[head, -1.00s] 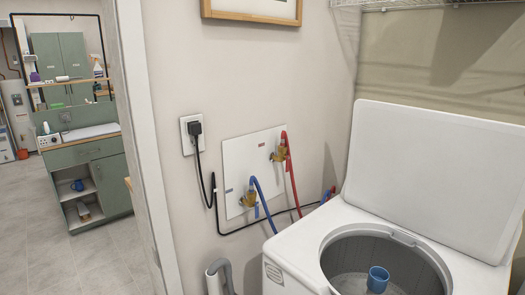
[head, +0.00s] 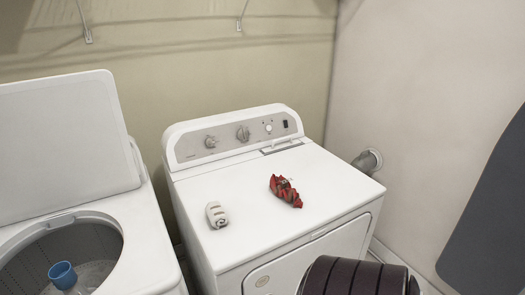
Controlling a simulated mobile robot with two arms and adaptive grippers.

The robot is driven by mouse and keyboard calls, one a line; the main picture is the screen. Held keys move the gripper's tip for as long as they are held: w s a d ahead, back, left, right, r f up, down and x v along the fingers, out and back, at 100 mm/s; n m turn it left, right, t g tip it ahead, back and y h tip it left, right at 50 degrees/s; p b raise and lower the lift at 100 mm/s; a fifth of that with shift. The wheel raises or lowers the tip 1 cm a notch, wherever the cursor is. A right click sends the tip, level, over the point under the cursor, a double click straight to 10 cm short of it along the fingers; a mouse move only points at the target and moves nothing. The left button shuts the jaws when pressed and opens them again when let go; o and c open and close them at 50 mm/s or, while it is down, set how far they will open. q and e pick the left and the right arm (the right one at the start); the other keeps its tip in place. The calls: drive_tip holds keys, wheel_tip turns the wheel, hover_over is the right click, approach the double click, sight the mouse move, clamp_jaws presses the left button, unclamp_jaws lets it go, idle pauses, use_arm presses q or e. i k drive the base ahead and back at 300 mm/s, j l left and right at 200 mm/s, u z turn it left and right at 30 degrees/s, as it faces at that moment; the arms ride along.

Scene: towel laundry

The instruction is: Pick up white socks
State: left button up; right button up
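A small white rolled bundle with dark markings, which looks like the white socks (head: 217,215), lies on top of the white dryer (head: 240,245), near its left front edge. It sits apart from a crumpled red and dark bundle (head: 286,191) farther right on the same top. Neither of my grippers shows in the head view.
The open washer (head: 150,255) stands left of the dryer, its lid raised, with a blue-capped container (head: 63,276) in the drum. A dark ribbed rounded object (head: 355,277) is in front of the dryer. A dark grey panel (head: 495,215) is at the right edge.

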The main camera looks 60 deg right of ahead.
sight(218, 217)
drive_tip(key=k+z, duration=0.1)
drive_tip(key=z, duration=1.5)
drive_tip(key=j+z, duration=0.1)
drive_tip(key=z, duration=0.3)
drive_tip(key=j+z, duration=0.1)
drive_tip(key=z, duration=0.25)
drive_tip(key=j+z, duration=0.1)
drive_tip(key=z, duration=0.3)
drive_tip(key=i, duration=0.05)
